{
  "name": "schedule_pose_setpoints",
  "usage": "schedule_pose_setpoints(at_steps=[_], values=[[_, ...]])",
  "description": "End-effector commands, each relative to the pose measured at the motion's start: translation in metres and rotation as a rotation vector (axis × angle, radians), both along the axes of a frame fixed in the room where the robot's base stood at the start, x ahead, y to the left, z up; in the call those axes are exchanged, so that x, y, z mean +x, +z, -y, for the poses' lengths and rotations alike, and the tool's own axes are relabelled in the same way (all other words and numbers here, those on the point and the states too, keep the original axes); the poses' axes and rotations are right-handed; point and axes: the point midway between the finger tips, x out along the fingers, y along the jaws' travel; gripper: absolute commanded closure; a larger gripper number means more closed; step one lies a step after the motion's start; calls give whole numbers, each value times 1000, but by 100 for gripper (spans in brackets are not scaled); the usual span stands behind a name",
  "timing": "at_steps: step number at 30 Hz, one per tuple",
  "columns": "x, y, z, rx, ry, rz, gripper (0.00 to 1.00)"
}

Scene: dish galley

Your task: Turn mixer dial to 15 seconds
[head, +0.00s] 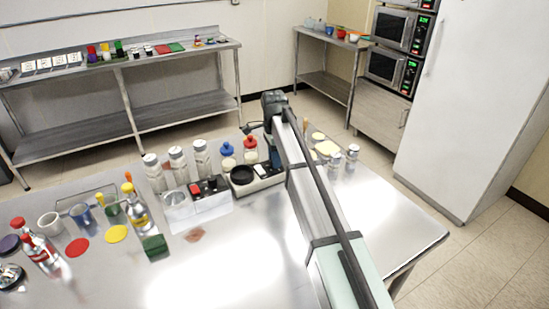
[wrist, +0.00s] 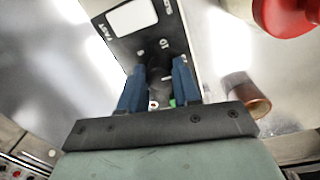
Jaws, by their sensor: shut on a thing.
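The mixer's dark panel (wrist: 112,42) fills the upper middle of the wrist view, with a white rectangle, the word FAST and small numbers. The dark dial (wrist: 158,88) sits between the blue fingers of my gripper (wrist: 158,72), which are shut on it. The fingers cover the dial's sides, and its pointer cannot be read. A bit of green shows beside the dial. In the head view, a low white unit with a black round top, apparently the mixer (head: 267,184), stands on the steel table beside my arm.
Shakers (head: 178,165) and a red-and-black device (head: 208,190) stand left. The front of the steel table (head: 235,265) is clear.

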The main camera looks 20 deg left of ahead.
Motion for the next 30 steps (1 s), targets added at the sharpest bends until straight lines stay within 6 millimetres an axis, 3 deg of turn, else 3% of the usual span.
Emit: schedule_pose_setpoints(at_steps=[12, 13, 18, 21, 30], values=[[0, 0, 0, 0, -6, 0, 98], [0, 0, 0, 0, -5, 0, 65], [0, 0, 0, 0, -5, 0, 49], [0, 0, 0, 0, -5, 0, 43], [1, 4, 0, 0, -5, 1, 43]])
